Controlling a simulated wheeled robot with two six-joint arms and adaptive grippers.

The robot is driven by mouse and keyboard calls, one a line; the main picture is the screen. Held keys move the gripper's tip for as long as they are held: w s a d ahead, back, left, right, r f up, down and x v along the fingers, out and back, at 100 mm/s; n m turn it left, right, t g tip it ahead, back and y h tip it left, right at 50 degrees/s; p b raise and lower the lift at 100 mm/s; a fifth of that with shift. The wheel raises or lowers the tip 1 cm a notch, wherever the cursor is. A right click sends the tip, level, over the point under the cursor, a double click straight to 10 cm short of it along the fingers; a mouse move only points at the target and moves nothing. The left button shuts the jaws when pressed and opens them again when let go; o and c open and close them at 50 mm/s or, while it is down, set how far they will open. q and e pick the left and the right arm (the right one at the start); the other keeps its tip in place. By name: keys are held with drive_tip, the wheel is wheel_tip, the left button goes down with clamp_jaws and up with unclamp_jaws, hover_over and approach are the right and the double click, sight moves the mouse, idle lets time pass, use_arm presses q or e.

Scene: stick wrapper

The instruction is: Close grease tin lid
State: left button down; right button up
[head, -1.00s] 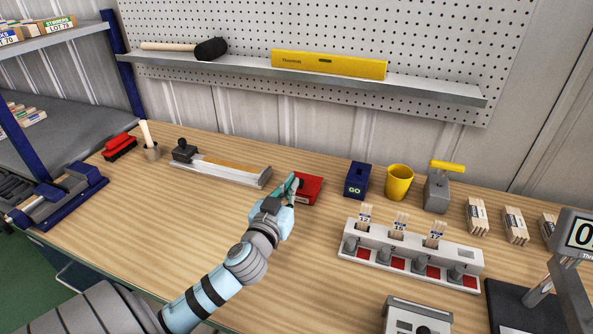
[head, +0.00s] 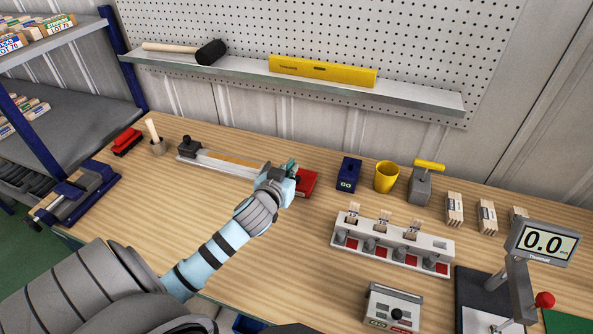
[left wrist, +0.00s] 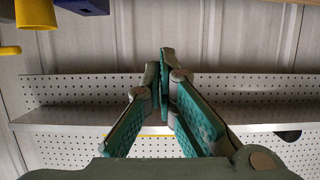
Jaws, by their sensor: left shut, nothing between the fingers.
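The red grease tin (head: 308,184) lies on the workbench, right of the middle-left in the head view. Its left part is hidden behind my left gripper, and I cannot tell how its lid stands. My left gripper (head: 292,168) is at the tin's left and back edge, with teal fingers close to it; I cannot tell whether they touch. In the left wrist view the fingers (left wrist: 165,65) are shut together with nothing between them, and the tin is not seen there. My right gripper is not in view.
A blue GO block (head: 348,174) and a yellow cup (head: 386,177) stand right of the tin. A long metal tray-like fixture (head: 225,163) lies to its left. A white slotted rack (head: 392,243) is at front right.

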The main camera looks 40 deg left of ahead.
use_arm(q)
drive_tip(key=x, duration=0.5)
drive_tip(key=shift+w+f, duration=0.1)
drive_tip(key=shift+f, duration=0.25)
wheel_tip(320, 180, down, 2)
drive_tip(key=shift+f+b, duration=0.2)
drive_tip(key=shift+b, duration=0.15)
drive_tip(key=shift+s+f, duration=0.25)
drive_tip(key=shift+f, duration=0.15)
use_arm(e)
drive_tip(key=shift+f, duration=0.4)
